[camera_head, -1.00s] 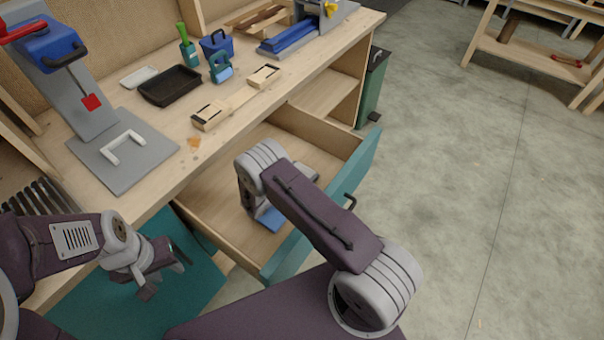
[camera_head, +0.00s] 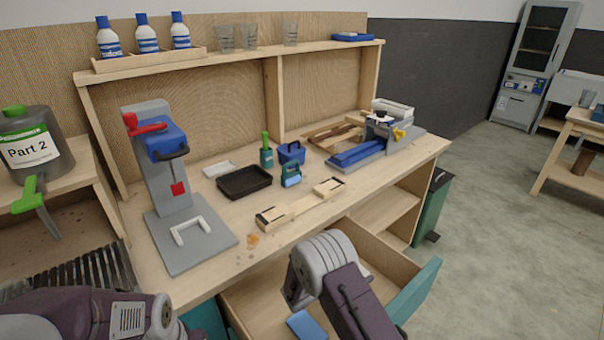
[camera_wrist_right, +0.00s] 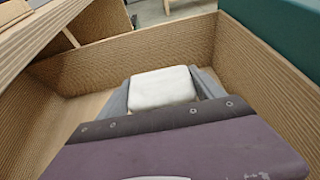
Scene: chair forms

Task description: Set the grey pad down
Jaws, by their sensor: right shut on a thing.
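A pale grey-white pad (camera_wrist_right: 162,86) is between the two grey fingers of my right gripper (camera_wrist_right: 163,92), which is shut on it. In the right wrist view the pad is over the inside of the open wooden drawer; I cannot tell whether it touches the floor of the drawer. In the head view my right arm reaches into the drawer (camera_head: 262,302), and the fingertips and pad are hidden. My left arm shows at the bottom left of the head view; its gripper is out of frame.
A blue flat thing (camera_head: 306,326) shows beside my right wrist. The bench holds a grey press (camera_head: 160,165), a black tray (camera_head: 245,182), a wooden fixture (camera_head: 300,203) and a blue vise (camera_head: 358,153). The drawer's teal front (camera_head: 418,292) stands out from the bench.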

